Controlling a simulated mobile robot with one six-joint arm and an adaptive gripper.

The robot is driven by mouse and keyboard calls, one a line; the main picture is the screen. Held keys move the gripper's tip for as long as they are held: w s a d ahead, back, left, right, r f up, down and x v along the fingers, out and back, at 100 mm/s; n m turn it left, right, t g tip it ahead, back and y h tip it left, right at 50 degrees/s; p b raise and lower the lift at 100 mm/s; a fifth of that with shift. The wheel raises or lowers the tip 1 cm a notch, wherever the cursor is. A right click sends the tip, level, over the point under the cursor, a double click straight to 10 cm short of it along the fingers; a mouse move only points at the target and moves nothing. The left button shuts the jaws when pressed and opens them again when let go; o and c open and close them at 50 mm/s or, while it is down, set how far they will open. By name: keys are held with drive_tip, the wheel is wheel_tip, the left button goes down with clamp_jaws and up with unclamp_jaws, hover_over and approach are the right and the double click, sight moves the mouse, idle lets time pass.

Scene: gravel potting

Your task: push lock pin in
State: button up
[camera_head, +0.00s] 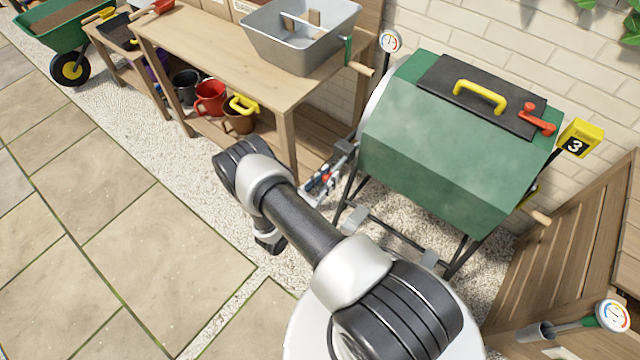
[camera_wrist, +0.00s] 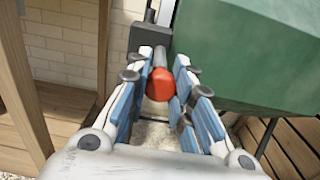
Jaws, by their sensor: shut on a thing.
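The lock pin has a red ball knob (camera_wrist: 160,84) and a grey shaft that runs away from me beside a dark block (camera_wrist: 143,37) in the wrist view. My gripper (camera_wrist: 163,65) is shut on the lock pin, with one blue-padded finger on each side of it. The green drum (camera_wrist: 235,60) fills the upper right of that view. In the head view my gripper (camera_head: 325,180) is at the lower left end of the green drum (camera_head: 450,150), by its black stand. The pin is mostly hidden there, and how deep it sits cannot be told.
A wooden bench (camera_head: 220,45) with a grey tub (camera_head: 300,40) stands left of the drum. Pots stand on its lower shelf. The drum lid has a yellow handle (camera_head: 480,95) and a red latch (camera_head: 537,118). A wooden crate (camera_head: 570,230) stands at right. Paving at left is clear.

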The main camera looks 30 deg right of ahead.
sight(334, 169)
drive_tip(key=shift+x, duration=1.85)
drive_tip(key=o, duration=1.2)
drive_tip(key=shift+v, duration=4.55)
